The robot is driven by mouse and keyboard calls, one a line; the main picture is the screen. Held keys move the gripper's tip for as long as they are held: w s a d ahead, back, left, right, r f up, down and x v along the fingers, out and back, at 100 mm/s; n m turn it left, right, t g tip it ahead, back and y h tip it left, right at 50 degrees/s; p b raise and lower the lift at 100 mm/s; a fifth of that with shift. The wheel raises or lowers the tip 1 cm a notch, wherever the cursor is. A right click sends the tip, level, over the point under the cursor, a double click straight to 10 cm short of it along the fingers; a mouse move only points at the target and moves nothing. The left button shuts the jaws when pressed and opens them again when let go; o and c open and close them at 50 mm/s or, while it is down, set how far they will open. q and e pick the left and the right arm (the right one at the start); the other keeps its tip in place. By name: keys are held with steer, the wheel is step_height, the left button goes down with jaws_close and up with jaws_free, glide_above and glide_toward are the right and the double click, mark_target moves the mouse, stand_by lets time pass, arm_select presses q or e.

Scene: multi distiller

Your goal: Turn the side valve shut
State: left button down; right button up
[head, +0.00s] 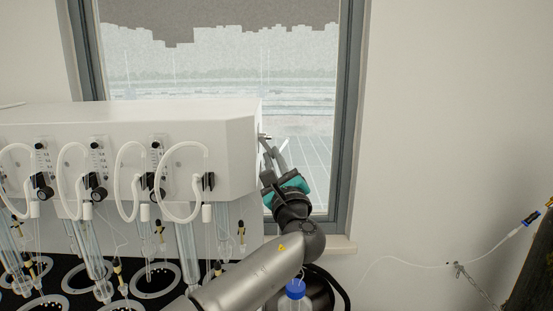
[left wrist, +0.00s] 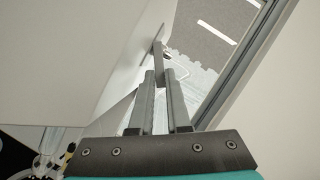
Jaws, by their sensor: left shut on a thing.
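The side valve (head: 264,136) is a small metal part on the right end face of the white distiller housing (head: 228,150). In the left wrist view the valve (left wrist: 157,48) shows as a thin grey piece standing out from the white face, between the fingertips. My left gripper (head: 268,150) reaches up to it from below right. In the left wrist view the left gripper's fingers (left wrist: 160,77) are shut on the valve, with a narrow gap between them. The fingers partly hide the valve, so its exact angle is hard to tell. My right gripper is not in view.
A window frame (head: 348,120) and wall stand close behind and to the right of the valve. Looped white hoses (head: 184,145) and glass tubes line the housing's front. A blue-capped bottle (head: 295,290) is below my left arm.

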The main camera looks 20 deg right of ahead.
arm_select(q)
steer(key=shift+w+a+f+m+h, duration=0.1)
steer(key=shift+a+m+h, duration=0.25)
steer(key=shift+m, duration=0.55)
steer(key=shift+d, duration=0.1)
steer(key=c, duration=0.9)
jaws_free()
steer(key=shift+f, duration=0.1)
